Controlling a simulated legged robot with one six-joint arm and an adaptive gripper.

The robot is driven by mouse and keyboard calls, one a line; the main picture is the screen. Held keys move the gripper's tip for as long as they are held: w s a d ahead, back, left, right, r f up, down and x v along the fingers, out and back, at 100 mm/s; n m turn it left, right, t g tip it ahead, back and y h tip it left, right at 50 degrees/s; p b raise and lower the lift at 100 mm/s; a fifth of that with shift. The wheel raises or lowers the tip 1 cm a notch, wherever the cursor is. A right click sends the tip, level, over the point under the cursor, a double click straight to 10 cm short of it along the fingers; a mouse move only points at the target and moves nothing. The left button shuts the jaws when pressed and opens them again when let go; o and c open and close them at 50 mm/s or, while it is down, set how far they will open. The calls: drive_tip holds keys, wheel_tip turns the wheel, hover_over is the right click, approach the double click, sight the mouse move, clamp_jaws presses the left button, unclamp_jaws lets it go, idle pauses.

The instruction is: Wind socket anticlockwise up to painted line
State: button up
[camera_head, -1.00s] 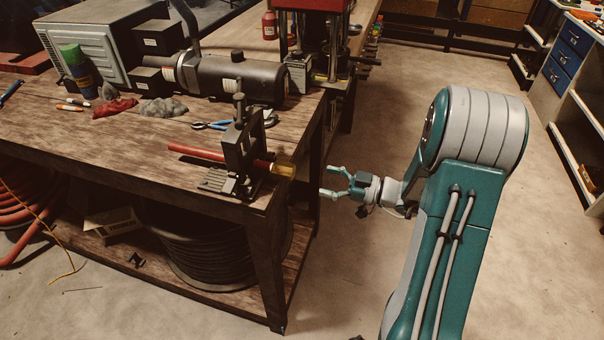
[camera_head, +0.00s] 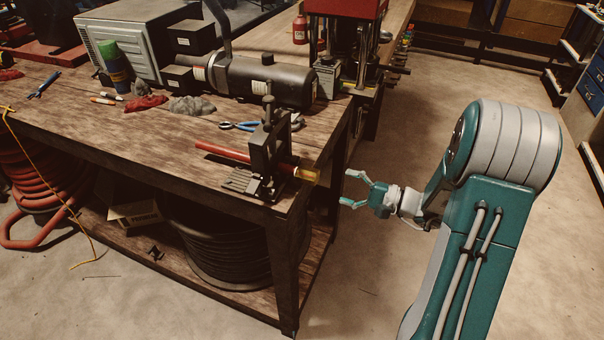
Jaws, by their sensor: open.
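A brass-yellow socket (camera_head: 306,175) sits on the right end of a red hose (camera_head: 222,152), jutting past the right edge of the workbench. The hose is held in a dark upright clamp (camera_head: 262,150) on the bench corner. My gripper (camera_head: 347,188) is open and empty, just right of the socket, with its fingers pointing left toward it and a clear gap between them. The painted line is too small to make out.
The wooden workbench (camera_head: 120,120) fills the left. Blue-handled pliers (camera_head: 238,126) and grey rags (camera_head: 190,105) lie behind the clamp. A red press (camera_head: 345,8) stands at the back. Floor right of the bench is free around my arm.

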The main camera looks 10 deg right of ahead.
sight(302, 174)
drive_tip(key=w+a+m, duration=0.2)
drive_tip(key=a+m, duration=0.1)
drive_tip(key=m, duration=0.4)
drive_tip(key=w+a+m, duration=0.2)
drive_tip(key=a+m, duration=0.1)
drive_tip(key=m, duration=0.4)
drive_tip(key=w+a+m, duration=0.2)
drive_tip(key=a+m, duration=0.1)
drive_tip(key=m, duration=0.4)
drive_tip(key=shift+w+a+m, duration=0.25)
drive_tip(key=shift+w+m, duration=0.1)
drive_tip(key=shift+m, duration=0.05)
drive_tip(key=c, duration=1.1)
